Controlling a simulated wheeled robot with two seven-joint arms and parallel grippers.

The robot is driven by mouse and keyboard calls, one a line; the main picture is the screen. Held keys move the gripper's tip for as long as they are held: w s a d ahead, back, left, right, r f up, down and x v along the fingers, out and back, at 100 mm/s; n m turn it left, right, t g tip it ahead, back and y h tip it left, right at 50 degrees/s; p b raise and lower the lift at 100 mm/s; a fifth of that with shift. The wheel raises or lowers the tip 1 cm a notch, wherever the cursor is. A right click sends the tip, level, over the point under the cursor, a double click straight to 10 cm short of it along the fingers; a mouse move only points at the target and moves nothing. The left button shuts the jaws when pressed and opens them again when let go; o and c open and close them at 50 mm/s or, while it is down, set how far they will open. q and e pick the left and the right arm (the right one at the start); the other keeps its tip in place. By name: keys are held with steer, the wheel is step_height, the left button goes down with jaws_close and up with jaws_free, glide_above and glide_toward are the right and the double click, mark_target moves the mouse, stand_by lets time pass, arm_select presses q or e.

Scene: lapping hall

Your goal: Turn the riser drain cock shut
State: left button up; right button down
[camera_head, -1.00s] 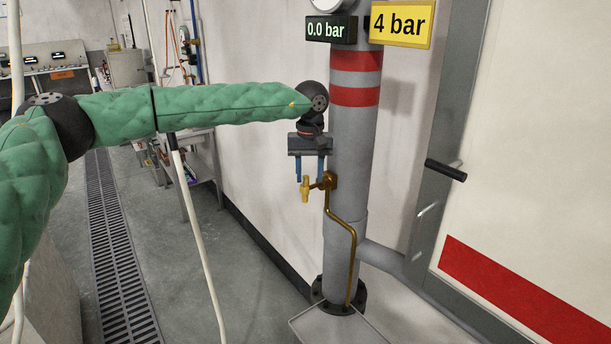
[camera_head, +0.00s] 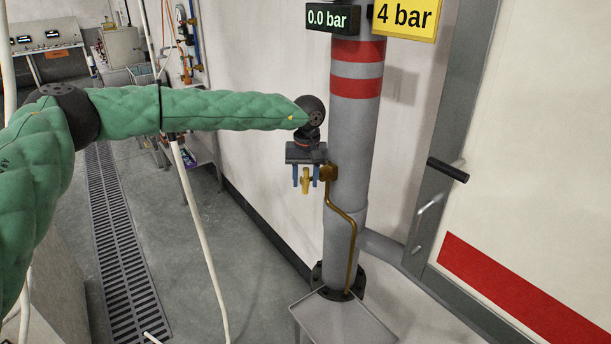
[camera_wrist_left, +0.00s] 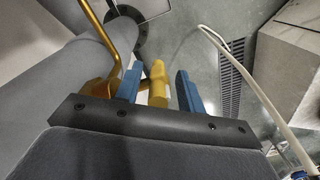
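The riser drain cock (camera_head: 329,172) is a brass fitting on the left side of the grey riser pipe (camera_head: 352,130). Its yellow handle (camera_head: 305,184) points down. My left gripper (camera_head: 305,177) is at the cock with its blue fingers pointing down, one on each side of the handle. In the left wrist view the handle (camera_wrist_left: 158,85) stands between the two fingers (camera_wrist_left: 159,88), with a gap visible towards the right finger and a narrower one on the left. The gripper is open. My right gripper is not in view.
A brass drain tube (camera_head: 352,235) runs down the pipe to a grey tray (camera_head: 340,318) at its foot. A display (camera_head: 332,18) reads 0.0 bar beside a yellow 4 bar sign (camera_head: 405,17). A door with a black handle (camera_head: 447,170) is at right. Floor with a grating (camera_head: 118,240) lies left.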

arm_select(q)
steer(key=shift+s+f, duration=0.1)
steer(key=shift+f, duration=0.05)
steer(key=shift+w+f, duration=0.35)
steer(key=shift+s+r, duration=0.15)
steer(key=shift+s, duration=0.05)
steer(key=c, duration=0.8)
jaws_close()
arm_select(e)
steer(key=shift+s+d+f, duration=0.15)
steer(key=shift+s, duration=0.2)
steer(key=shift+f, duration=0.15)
